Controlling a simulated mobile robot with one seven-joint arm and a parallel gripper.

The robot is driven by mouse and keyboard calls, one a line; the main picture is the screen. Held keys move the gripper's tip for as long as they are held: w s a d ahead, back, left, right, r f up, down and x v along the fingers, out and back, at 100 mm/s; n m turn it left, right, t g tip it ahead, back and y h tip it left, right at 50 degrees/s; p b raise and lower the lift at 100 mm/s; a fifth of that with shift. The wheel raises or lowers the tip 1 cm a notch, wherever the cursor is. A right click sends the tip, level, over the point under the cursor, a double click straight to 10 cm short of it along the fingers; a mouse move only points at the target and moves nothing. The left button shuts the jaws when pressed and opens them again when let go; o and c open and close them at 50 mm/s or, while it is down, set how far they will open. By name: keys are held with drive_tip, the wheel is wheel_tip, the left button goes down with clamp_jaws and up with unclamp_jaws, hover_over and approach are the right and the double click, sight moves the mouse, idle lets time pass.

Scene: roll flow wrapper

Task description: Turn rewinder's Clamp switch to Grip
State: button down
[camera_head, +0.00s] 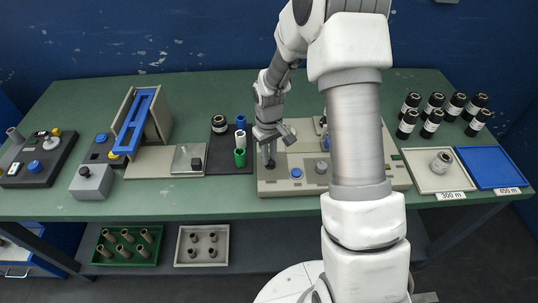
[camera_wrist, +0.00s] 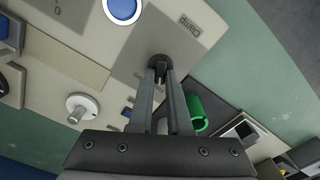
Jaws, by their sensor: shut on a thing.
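The rewinder (camera_head: 275,187) is a beige machine on the green table, below my arm in the head view. In the wrist view its panel (camera_wrist: 150,30) carries the printed word Clamp. Beside that word is the Clamp switch (camera_wrist: 159,61), a small black knob. My gripper (camera_wrist: 160,76) points down at the panel with its fingertips closed on the knob. In the head view my gripper (camera_head: 269,152) is at the machine's left front corner. The fingers cover part of the knob, and I cannot read which position it points to.
A blue button (camera_wrist: 122,8) and a pale round knob (camera_wrist: 82,107) are on the same panel. A green cup (camera_head: 239,157) stands close on the left. A cream tray (camera_head: 425,184) and a blue tray (camera_head: 505,180) lie to the right, with several black rolls behind.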

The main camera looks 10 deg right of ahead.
idle(0.4)
drive_tip(key=m+b, duration=0.1)
drive_tip(key=m, duration=0.4)
drive_tip(key=shift+d+m+b, duration=0.15)
drive_tip(key=shift+m+b, duration=0.15)
drive_tip(key=shift+b, duration=0.1)
drive_tip(key=m, duration=0.6)
drive_tip(key=shift+d, duration=0.2)
drive_tip(key=shift+m, duration=0.3)
drive_tip(key=c, duration=0.9)
unclamp_jaws()
drive_tip(key=shift+o, duration=0.2)
wheel_tip(320, 180, up, 18)
drive_tip(key=p, duration=0.1)
drive_tip(key=shift+f, duration=0.25)
